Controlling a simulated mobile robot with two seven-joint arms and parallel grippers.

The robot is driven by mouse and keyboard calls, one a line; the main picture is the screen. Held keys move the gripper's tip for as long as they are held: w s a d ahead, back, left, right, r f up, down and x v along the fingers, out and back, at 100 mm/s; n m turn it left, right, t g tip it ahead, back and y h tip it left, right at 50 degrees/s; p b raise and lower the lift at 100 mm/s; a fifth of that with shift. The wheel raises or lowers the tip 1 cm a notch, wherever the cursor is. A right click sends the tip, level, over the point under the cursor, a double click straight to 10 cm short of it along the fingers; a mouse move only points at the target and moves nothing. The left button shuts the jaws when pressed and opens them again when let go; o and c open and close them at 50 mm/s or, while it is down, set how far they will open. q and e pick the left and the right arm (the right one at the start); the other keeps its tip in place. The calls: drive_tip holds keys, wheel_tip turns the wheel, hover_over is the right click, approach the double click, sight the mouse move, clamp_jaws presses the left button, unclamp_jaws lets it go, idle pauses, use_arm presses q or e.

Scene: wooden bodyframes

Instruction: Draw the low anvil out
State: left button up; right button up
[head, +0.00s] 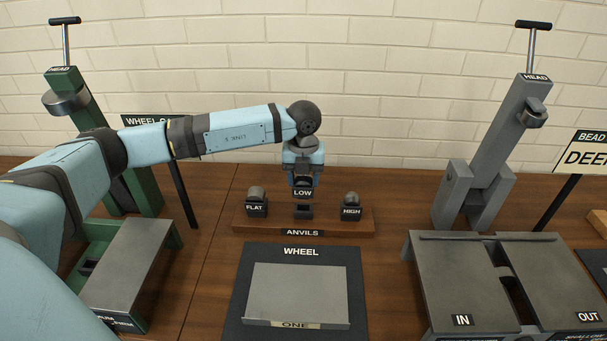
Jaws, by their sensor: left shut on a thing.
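The low anvil (303,191), a small dark block labelled LOW, is held in my left gripper (303,177). The gripper points down and is shut on the anvil's top, which its fingers partly hide. The anvil shows just above a dark square socket (303,211) in the wooden anvil rack (340,222), between the flat anvil (256,204) and the high anvil (351,208). I cannot tell whether its lower end is fully clear of the socket. My right gripper is not in view.
A dark WHEEL mat with a grey plate (298,295) lies in front of the rack. A green machine (125,275) stands at left, a grey one (462,280) at right with IN and OUT plates. A brick wall is behind. Bare wood lies beside the rack.

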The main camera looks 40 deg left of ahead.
sight(304, 194)
use_arm(q)
drive_tip(key=shift+f+b, duration=0.35)
drive_tip(key=shift+f, duration=0.75)
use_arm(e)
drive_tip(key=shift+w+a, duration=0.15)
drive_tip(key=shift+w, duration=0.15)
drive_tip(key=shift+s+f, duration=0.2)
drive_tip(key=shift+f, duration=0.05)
use_arm(q)
drive_tip(key=shift+f, duration=0.35)
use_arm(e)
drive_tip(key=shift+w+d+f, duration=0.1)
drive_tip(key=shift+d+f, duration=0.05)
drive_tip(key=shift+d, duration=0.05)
use_arm(q)
drive_tip(key=shift+f+b, duration=0.7)
drive_tip(key=shift+f, duration=0.05)
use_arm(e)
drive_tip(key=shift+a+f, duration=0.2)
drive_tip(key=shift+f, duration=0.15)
use_arm(q)
drive_tip(key=shift+f+b, duration=0.3)
drive_tip(key=shift+f, duration=0.25)
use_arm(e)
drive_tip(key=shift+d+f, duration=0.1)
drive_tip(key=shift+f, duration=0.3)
